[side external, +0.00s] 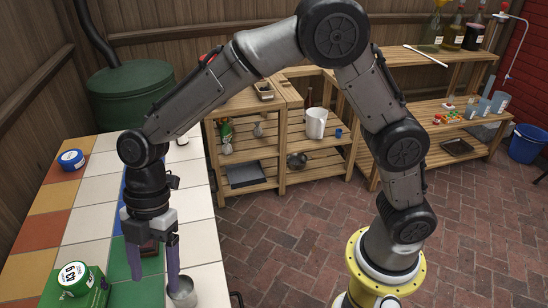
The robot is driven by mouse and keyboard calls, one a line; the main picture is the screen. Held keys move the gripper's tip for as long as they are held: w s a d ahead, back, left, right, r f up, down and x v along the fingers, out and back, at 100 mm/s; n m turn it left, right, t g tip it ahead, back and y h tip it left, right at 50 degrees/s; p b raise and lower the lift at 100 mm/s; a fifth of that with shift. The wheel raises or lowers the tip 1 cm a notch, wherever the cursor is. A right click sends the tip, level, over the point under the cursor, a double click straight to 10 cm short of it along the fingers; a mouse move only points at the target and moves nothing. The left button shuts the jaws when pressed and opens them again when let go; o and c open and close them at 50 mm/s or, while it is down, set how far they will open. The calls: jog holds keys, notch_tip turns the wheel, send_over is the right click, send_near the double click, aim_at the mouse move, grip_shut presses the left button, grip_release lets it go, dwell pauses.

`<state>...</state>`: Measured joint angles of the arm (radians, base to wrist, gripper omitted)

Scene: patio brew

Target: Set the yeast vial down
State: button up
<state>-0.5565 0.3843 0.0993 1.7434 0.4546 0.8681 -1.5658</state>
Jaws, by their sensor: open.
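My gripper (154,282) points down over the tiled table (88,225) at the left, its two purple fingers apart. I see no vial held between the fingertips. A small dark reddish-brown thing (149,248) shows between the fingers higher up; I cannot tell what it is or whether it touches them. A small metal cup (184,294) is right beside the right fingertip, partly covered by it. I cannot pick out the yeast vial for certain. A small pale thing (182,140) at the table's far edge is too small to identify.
A green box (94,297) with a white-labelled round top (73,275) is left of my gripper. A blue round tin (72,158) sits farther back. Tiles between them look clear. Wooden shelves (245,160) and a green barrel (130,95) stand behind.

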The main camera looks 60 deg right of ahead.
jog(key=s+d+r+m+t, duration=0.2)
jog(key=d+r+m, duration=0.25)
jog(key=d, duration=0.35)
jog(key=s+d+r+m+t, duration=0.1)
jog(key=s+d+r+m, duration=0.25)
jog(key=d+r, duration=0.35)
jog(key=s+d+m+t+h, duration=0.3)
jog(key=s+d+m, duration=0.9)
jog(key=d, duration=0.3)
jog(key=shift+s+f+m+t+h, duration=0.15)
jog(key=shift+f+m+t+h, duration=0.05)
jog(key=shift+m+t+h, duration=0.25)
